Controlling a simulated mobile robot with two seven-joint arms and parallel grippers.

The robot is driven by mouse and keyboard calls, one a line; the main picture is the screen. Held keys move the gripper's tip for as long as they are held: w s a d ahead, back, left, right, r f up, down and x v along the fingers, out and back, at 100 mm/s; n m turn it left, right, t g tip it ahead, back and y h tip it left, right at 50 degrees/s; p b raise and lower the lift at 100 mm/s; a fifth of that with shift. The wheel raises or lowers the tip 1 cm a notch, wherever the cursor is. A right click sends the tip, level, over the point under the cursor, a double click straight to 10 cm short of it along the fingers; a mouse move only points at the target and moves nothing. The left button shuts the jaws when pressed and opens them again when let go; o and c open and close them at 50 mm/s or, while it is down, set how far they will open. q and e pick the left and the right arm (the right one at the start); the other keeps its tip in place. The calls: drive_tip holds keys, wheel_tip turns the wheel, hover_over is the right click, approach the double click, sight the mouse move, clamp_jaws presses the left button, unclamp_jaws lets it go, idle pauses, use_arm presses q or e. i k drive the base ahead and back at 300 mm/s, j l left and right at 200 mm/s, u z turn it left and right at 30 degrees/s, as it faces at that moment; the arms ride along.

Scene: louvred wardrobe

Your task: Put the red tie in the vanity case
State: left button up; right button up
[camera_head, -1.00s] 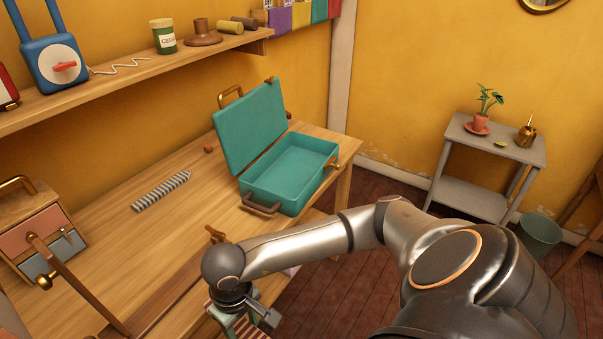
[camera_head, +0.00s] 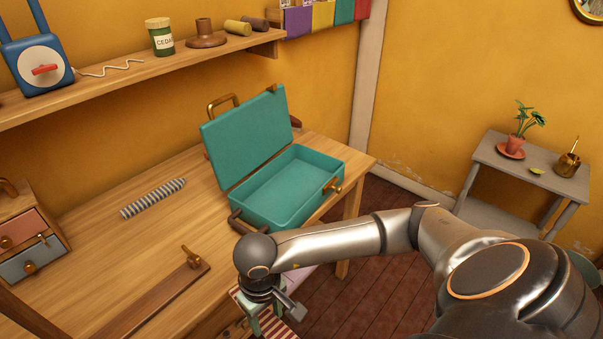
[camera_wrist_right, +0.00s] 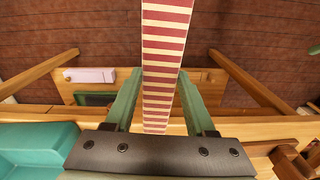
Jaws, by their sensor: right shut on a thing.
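The red tie (camera_wrist_right: 162,60), striped red and cream, is between the fingers of my right gripper (camera_wrist_right: 160,85) in the right wrist view. In the head view my right gripper (camera_head: 262,312) is low at the desk's front edge, with a bit of the striped tie beside it. The right gripper is shut on the tie. The teal vanity case (camera_head: 283,212) stands open on the desk, lid leaning back and its inside empty. It is above and right of the gripper in the head view; a teal part shows at the left of the wrist view (camera_wrist_right: 35,148). My left gripper is not in view.
A rolled striped thing (camera_head: 153,198) lies on the desk (camera_head: 100,245). A wooden strip with a brass knob (camera_head: 155,300) runs along the desk front. A small drawer chest (camera_head: 30,240) stands at left. A shelf (camera_head: 130,85) hangs above. A grey side table (camera_head: 530,170) stands at right.

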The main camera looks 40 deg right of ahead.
sight(291, 194)
drive_tip(key=l, duration=0.8)
drive_tip(key=i+l, duration=0.1)
drive_tip(key=l, duration=0.25)
drive_tip(key=i, duration=0.35)
